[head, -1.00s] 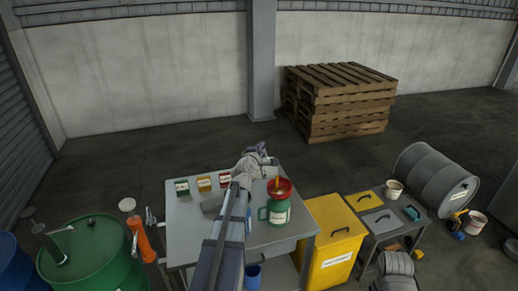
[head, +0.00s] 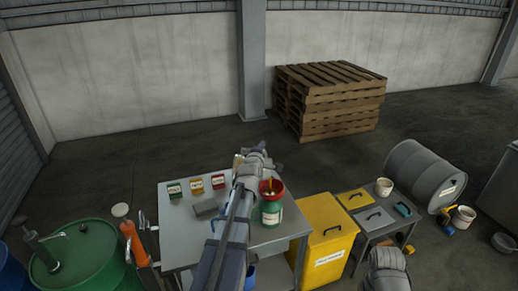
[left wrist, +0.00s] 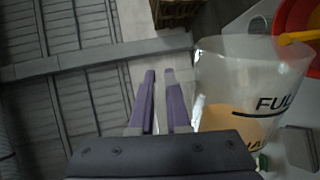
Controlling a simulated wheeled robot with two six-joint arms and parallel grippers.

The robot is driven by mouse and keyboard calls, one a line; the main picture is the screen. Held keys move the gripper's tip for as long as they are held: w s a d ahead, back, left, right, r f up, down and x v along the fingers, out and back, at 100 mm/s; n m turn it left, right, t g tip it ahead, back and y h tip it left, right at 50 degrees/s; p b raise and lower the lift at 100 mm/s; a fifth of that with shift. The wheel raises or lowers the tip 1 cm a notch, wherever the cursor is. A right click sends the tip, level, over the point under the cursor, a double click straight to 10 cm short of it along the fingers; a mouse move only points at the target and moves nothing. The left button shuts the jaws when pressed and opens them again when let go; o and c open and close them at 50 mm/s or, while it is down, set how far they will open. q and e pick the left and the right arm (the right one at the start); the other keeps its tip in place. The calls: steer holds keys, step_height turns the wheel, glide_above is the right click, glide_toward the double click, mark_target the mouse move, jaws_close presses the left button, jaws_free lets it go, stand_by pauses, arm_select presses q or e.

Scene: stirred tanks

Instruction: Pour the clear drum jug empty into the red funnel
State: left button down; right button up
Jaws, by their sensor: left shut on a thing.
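The clear drum jug (left wrist: 235,85) shows in the left wrist view, marked FULL and HALF, with amber liquid in its lower part in that picture. My left gripper (left wrist: 160,95) is shut on it beside its wall; the exact grip on its handle is not clear. The red funnel (head: 270,186) sits on a green jug with a white label, and shows at the right edge of the wrist view (left wrist: 313,15). A yellow-orange streak runs from the clear jug's rim side over the funnel. In the head view my arm mostly hides the clear jug. My right gripper is out of view.
A green barrel (head: 85,258) stands at left.

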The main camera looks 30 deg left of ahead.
arm_select(q)
steer(key=shift+w+d+r+m+y+p, duration=0.1)
steer(key=shift+w+d+r+m+p, duration=0.1)
steer(key=shift+d+m, duration=0.2)
steer(key=shift+w+d+r+m+y+p, duration=0.15)
steer(key=shift+d+m, duration=0.2)
steer(key=shift+d, duration=0.2)
steer(key=shift+w+d+r+m+y+p, duration=0.1)
steer(key=shift+w+d+r+m, duration=0.1)
steer(key=shift+d+m, duration=0.2)
steer(key=shift+d, duration=0.1)
stand_by(0.5)
stand_by(2.0)
